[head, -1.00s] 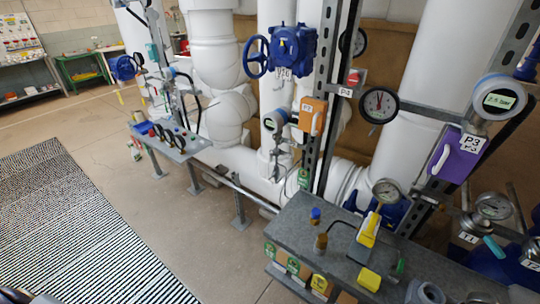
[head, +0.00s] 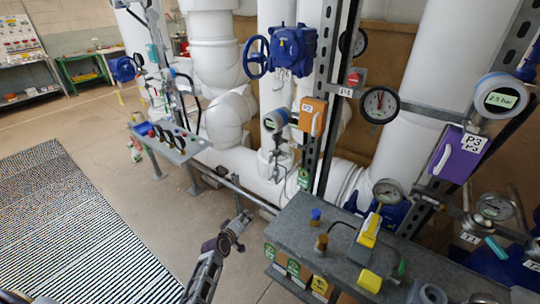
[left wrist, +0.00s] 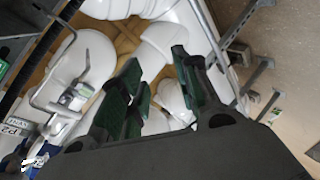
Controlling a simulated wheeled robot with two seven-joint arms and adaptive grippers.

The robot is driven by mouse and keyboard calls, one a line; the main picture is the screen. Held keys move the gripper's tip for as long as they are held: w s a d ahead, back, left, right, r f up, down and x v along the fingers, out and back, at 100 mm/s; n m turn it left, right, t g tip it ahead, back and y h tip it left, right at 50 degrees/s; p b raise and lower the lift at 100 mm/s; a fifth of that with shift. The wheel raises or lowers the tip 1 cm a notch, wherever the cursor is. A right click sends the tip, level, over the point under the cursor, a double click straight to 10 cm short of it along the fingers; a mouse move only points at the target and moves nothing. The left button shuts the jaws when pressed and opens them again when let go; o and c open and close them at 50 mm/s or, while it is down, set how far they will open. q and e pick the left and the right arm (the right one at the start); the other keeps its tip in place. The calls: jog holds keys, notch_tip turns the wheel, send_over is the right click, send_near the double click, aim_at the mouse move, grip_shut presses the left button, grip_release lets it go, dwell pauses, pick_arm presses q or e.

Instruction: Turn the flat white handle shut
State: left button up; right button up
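Several pale handles show, and I cannot tell for sure which is the flat white handle. A white handle (head: 440,159) is on the purple box at the right in the head view. Another white handle (head: 315,122) is on the orange box near the middle. A small valve (head: 277,157) sits below a gauge beside the orange box. In the left wrist view a bent grey lever (left wrist: 62,85) shows at the left. My left gripper (head: 240,226) is over the floor, left of the grey bench, apart from all handles. In the left wrist view its fingers (left wrist: 158,75) are spread and empty. My right gripper is out of view.
A grey bench (head: 300,220) with small yellow-handled fittings stands at the lower right. Large white pipes (head: 210,60) and a blue handwheel valve (head: 290,50) stand behind. A low metal rail runs left of the bench.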

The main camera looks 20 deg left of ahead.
pick_arm(q)
notch_tip(320, 180, up, 16)
jog(key=w+a+n+t+h, duration=0.1)
jog(key=w+a+n+t, duration=0.15)
jog(key=n, duration=0.45)
jog(key=n+t+h, duration=0.2)
jog(key=n+h, duration=0.1)
jog(key=n, duration=0.3)
send_near(270, 153)
jog(key=s+a, duration=0.3)
jog(key=a, duration=0.1)
jog(key=shift+s+d+n+g+h, duration=0.1)
jog(key=shift+d+n+h, duration=0.2)
jog(key=shift+n, duration=0.95)
jog(key=shift+s+d+n+g+h, duration=0.1)
jog(key=shift+d+n, duration=0.3)
jog(key=shift+n, duration=0.9)
jog(key=shift+s+d+n+g+h, duration=0.1)
jog(key=shift+d+n+h, duration=0.2)
jog(key=shift+n, duration=0.95)
jog(key=shift+w+d, duration=0.1)
jog(key=shift+w, duration=0.05)
jog(key=shift+p+x, duration=0.5)
jog(key=shift+x, duration=6.25)
jog(key=shift+f, duration=0.1)
grip_shut()
